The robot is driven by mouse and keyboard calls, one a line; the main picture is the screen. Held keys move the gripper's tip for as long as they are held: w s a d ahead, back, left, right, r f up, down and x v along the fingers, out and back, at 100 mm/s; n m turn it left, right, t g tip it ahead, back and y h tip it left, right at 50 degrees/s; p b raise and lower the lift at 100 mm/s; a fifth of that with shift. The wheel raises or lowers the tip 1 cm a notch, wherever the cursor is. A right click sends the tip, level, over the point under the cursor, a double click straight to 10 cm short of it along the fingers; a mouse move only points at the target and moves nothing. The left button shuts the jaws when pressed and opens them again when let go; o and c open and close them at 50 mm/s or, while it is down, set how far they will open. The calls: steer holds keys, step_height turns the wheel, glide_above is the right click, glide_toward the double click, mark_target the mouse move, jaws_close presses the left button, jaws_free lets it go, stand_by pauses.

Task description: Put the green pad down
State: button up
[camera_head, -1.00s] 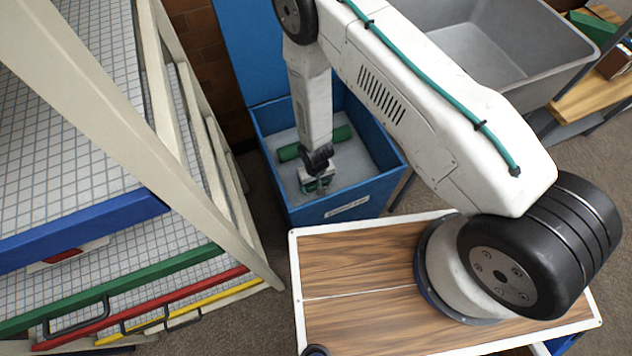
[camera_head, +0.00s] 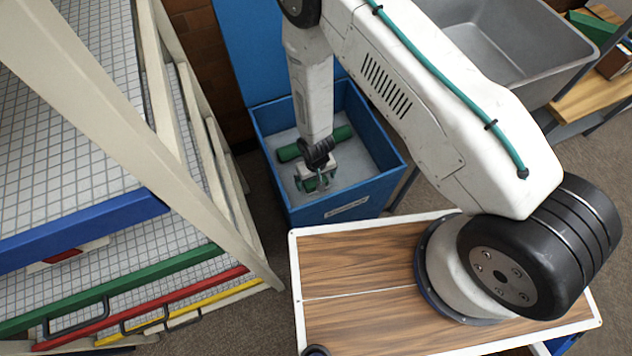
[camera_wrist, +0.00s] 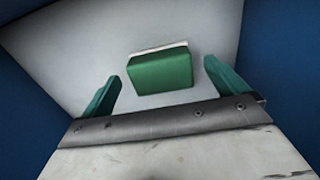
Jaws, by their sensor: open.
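The green pad (camera_wrist: 160,72) is a small green block with a pale edge, lying on the light floor of a blue box (camera_head: 376,190). In the wrist view it lies between and beyond the fingers, with a gap on each side. My gripper (camera_head: 316,184) is open, with teal fingers, and points down inside the box near its front wall. It also shows in the wrist view (camera_wrist: 162,78), holding nothing. In the head view the gripper largely hides the pad.
A long green roll (camera_head: 343,133) lies in the box behind my gripper, partly hidden by my arm. The blue walls stand close around. A rack with coloured trays (camera_head: 110,270) is at left; a grey bin (camera_head: 500,45) is at upper right.

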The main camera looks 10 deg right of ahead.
step_height(320, 180, up, 9)
stand_by(0.3)
steer(key=w+d+r, duration=0.1)
steer(key=d+r, duration=0.2)
steer(key=r, duration=0.8)
steer(key=w+d+r+m, duration=0.1)
steer(key=d+r, duration=0.2)
steer(key=r, duration=0.8)
steer(key=w+d+r, duration=0.1)
steer(key=d+r, duration=0.2)
steer(key=r, duration=0.8)
steer(key=s+d+r+m+t, duration=0.1)
steer(key=s+d+r, duration=0.25)
steer(key=r, duration=0.25)
steer(key=s+d+r, duration=0.3)
steer(key=s+r, duration=0.1)
steer(key=r, duration=0.3)
steer(key=s+d+r, duration=0.2)
steer(key=s+r, duration=0.1)
steer(key=s, duration=0.4)
steer(key=s+d+r+m, duration=0.1)
steer(key=s+d+r, duration=0.2)
steer(key=s, duration=0.5)
steer(key=shift+r, duration=0.65)
steer(key=shift+w, duration=0.1)
